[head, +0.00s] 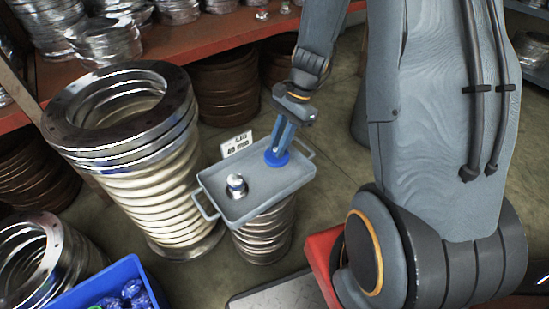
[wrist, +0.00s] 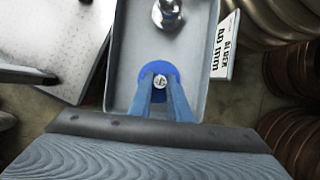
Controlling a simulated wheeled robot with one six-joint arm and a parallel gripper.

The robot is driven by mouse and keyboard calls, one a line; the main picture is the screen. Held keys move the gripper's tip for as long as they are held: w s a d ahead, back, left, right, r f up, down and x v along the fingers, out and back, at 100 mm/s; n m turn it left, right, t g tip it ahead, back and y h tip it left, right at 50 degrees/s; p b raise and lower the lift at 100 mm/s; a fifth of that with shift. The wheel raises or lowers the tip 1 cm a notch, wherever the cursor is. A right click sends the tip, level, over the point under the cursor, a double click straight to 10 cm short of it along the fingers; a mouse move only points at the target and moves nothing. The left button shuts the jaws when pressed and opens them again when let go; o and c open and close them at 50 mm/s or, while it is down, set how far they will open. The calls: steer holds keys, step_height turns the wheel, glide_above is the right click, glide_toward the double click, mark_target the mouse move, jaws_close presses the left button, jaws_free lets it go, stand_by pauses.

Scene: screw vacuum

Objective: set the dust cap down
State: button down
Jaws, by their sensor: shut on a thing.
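The blue dust cap (head: 277,158) is a flat round disc at the right end of the grey tray (head: 262,203). In the wrist view the cap (wrist: 173,71) shows around and between my fingertips. My gripper (head: 280,145) points down with its blue fingers shut on the cap. The cap is at the tray floor's level or just above it; I cannot tell whether it touches. A metal fitting with a white top (head: 236,186) stands in the tray left of the cap. It also shows at the top of the wrist view (wrist: 168,12).
The tray sits on a ribbed metal stack (head: 266,236), with a white label card (head: 237,145) at its back edge. A tall flanged bellows (head: 150,160) stands close on the left. A blue bin (head: 100,288) is at front left. A red shelf (head: 200,45) runs behind.

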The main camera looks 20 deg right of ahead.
steer(key=shift+f+b, duration=0.55)
steer(key=shift+f, duration=1.75)
steer(key=shift+f, duration=0.15)
steer(key=c, duration=1.6)
jaws_free()
steer(key=shift+c, duration=0.2)
